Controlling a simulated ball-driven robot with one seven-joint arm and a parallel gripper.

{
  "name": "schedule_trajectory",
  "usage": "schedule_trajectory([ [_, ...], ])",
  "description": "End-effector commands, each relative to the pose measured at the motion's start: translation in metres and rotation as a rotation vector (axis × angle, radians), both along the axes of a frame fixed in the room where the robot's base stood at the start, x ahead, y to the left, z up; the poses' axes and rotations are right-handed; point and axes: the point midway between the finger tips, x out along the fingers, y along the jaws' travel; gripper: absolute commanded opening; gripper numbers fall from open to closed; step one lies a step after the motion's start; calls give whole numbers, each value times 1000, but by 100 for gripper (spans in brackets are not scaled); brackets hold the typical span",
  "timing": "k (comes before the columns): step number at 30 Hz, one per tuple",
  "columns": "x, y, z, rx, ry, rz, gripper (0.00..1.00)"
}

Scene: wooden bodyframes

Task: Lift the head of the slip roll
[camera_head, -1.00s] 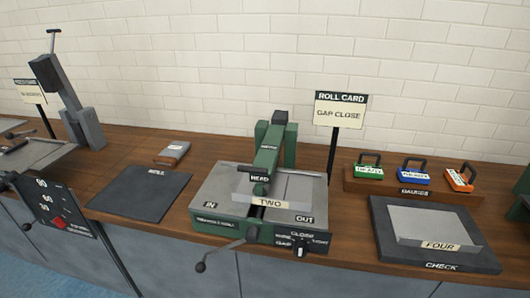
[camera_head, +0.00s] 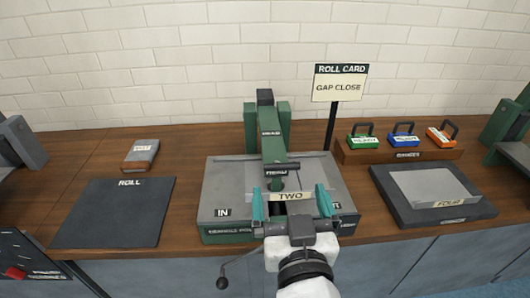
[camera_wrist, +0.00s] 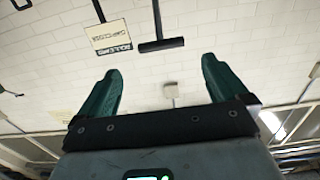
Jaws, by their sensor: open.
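The slip roll is a green and grey machine with a flat grey bed (camera_head: 230,180). Its head (camera_head: 272,145) is a green arm on a green bracket at the back, tilted forward and down over the bed, with a HEAD label near its front end. A plate marked TWO (camera_head: 291,196) lies on the bed under the front end. My gripper (camera_head: 291,203) is open and empty in front of the head, its teal fingers spread either side of the TWO label. In the wrist view its fingers (camera_wrist: 160,92) point at the wall, and a dark T-shaped bar (camera_wrist: 161,44) shows beyond them.
The ROLL CARD sign (camera_head: 339,83) reads GAP CLOSE, behind the machine at right. The gauges rack (camera_head: 400,155) and the grey tray with FOUR (camera_head: 390,205) are right. The ROLL mat (camera_head: 125,215) is bare at left, with a grey block (camera_head: 141,155) behind it.

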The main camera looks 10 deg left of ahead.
Motion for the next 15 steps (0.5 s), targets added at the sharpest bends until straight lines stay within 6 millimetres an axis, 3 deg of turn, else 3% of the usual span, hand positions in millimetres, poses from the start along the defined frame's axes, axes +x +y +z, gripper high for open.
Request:
schedule_trajectory([
  [5,13,6,4,3,-7,3,100],
  [15,72,22,3,1,-5,2,100],
])
